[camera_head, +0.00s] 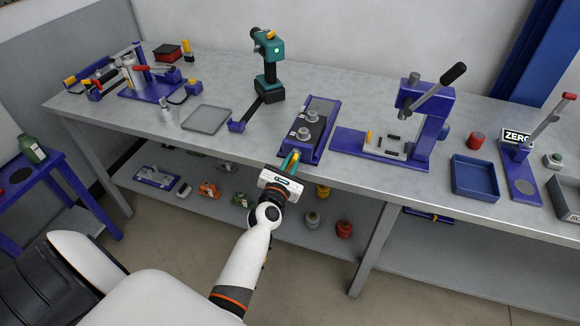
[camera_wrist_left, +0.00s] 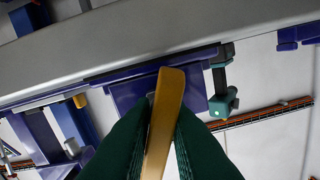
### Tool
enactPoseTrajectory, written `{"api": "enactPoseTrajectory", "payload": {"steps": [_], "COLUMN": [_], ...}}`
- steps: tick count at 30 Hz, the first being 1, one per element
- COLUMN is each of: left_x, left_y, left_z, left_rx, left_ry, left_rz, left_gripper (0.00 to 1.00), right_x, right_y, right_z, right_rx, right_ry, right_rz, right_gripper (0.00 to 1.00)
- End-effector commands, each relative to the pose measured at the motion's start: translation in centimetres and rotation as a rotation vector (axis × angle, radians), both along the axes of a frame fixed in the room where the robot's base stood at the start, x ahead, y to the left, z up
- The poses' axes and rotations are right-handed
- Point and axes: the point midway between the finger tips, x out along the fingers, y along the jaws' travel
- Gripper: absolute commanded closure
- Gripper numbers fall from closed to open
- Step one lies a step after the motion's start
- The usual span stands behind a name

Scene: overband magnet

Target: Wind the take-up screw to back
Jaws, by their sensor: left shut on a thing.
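A blue-framed unit (camera_head: 330,133) with two grey knobs and a dark strip lies on the bench near its front edge. My left gripper (camera_head: 291,159) is at the near end of this unit, by the bench's front edge. Its dark green fingers are shut on a yellow bar (camera_wrist_left: 168,92), seen in the left wrist view sticking out past the fingertips. I take the bar for the handle of the take-up screw; the screw itself is hidden. I cannot tell how far it is wound. My right gripper is out of view.
A teal drill-like tool (camera_head: 268,75) stands behind, left of the unit. A blue lever press (camera_head: 425,125) stands to the right, and a flat grey tray (camera_head: 206,119) lies to the left. The lower shelf (camera_head: 285,228) holds several small parts.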

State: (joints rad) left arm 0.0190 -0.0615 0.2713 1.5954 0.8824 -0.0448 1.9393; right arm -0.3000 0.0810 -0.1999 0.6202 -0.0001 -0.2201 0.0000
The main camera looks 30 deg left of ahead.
Motion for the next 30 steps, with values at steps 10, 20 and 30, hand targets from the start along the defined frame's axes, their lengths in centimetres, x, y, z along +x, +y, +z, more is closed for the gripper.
{"api": "enactPoseTrajectory", "payload": {"steps": [10,20,30], "left_x": [-0.05,-0.03,-0.02], "left_y": [0.05,0.04,0.01], "left_z": [-0.18,-0.09,0.01], "left_rx": [-0.088,-0.418,-0.588], "left_ry": [-0.018,-0.098,-0.140], "left_rz": [0.002,0.000,0.002], "left_gripper": [1.00,1.00,1.00], "right_x": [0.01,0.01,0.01], "right_y": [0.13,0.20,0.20], "right_z": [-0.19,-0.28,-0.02], "right_rx": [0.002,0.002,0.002], "right_ry": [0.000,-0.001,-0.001], "right_rz": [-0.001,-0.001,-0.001], "right_gripper": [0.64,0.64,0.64]}}
